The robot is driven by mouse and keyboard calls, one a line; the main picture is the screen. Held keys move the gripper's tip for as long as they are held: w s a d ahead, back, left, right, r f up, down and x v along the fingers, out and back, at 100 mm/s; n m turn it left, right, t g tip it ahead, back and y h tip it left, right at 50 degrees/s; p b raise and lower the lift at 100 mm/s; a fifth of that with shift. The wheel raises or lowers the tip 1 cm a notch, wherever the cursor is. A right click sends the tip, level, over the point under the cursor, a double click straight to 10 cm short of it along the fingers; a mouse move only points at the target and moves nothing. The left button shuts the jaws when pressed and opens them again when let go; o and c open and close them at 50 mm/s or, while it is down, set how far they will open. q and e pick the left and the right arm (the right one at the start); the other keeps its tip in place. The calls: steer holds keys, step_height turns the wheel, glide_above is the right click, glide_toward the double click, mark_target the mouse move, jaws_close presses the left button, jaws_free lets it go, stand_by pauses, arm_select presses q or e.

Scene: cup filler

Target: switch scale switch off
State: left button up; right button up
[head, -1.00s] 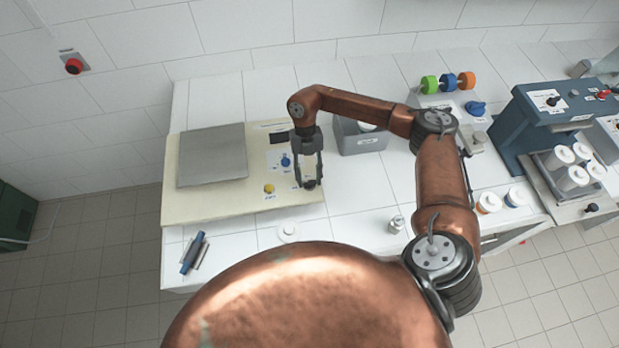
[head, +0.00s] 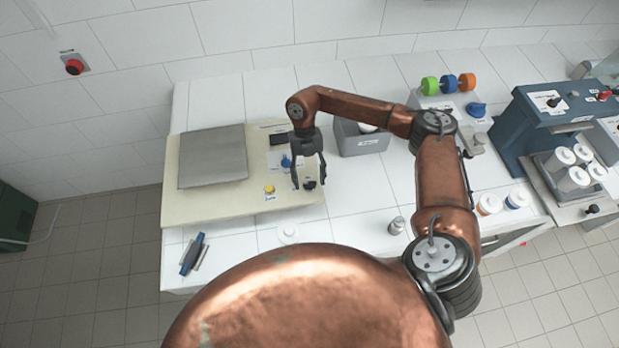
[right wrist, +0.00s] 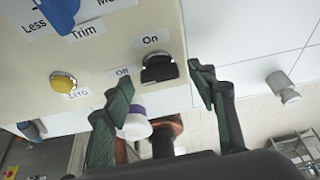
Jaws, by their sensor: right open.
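The scale (head: 178,205) is a cream board with a grey square plate (head: 212,157) on its left. Its black switch (right wrist: 158,69) sits near the board's edge, with an "On" label above it and an "Off" label to its left in the right wrist view. It also shows in the head view (head: 310,184). I cannot tell its setting. My right gripper (head: 309,178) is open and empty, with its fingers over the switch on either side. In the right wrist view the fingertips (right wrist: 160,78) flank the switch, apparently apart from it. My left gripper is not in view.
A yellow zero button (right wrist: 63,80) and a blue trim knob (head: 286,161) sit close to the switch. A grey bin (head: 363,143) stands right of the scale. A small metal weight (head: 397,226) and a blue-handled tool (head: 192,254) lie near the front edge.

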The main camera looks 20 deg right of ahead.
steer(key=v, duration=1.2)
steer(key=shift+w+f, duration=0.1)
